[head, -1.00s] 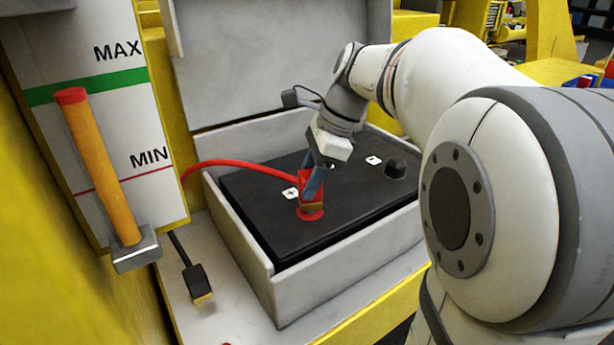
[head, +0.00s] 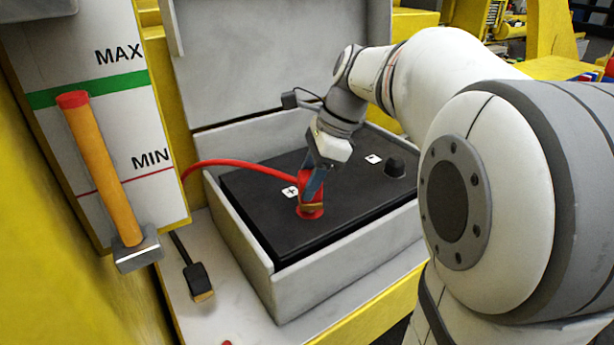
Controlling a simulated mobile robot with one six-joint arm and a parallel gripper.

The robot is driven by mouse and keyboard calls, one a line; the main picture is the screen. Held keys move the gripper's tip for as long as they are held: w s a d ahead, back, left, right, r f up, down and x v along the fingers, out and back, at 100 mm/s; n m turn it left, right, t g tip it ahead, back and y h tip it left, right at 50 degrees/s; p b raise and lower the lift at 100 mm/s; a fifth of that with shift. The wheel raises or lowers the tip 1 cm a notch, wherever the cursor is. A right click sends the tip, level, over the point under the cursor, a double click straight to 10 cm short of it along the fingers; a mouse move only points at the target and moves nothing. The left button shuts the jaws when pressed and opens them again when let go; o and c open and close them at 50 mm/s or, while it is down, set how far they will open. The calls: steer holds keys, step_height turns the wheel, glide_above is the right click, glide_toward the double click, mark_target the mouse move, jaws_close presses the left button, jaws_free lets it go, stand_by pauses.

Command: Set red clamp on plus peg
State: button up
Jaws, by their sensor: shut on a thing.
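The red clamp (head: 309,203) is at the front of the black battery top (head: 262,212), over a round red base beside the plus label (head: 290,192). A red cable (head: 235,163) runs from it to the left. My gripper (head: 313,186) reaches down from the upper right and is shut on the clamp. The plus peg itself is hidden by the clamp, so I cannot tell how fully the clamp sits on it.
A black peg (head: 394,169) stands at the right by the minus label (head: 374,159). The grey box walls (head: 245,245) surround the battery, with the raised lid (head: 260,65) behind.

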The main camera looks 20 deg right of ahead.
steer(key=shift+f+b, duration=0.4)
steer(key=shift+f, duration=0.4)
stand_by(0.8)
steer(key=o, duration=1.3)
steer(key=shift+o, duration=0.2)
steer(key=v, duration=0.7)
steer(key=shift+r, duration=0.4)
steer(key=shift+d, duration=0.15)
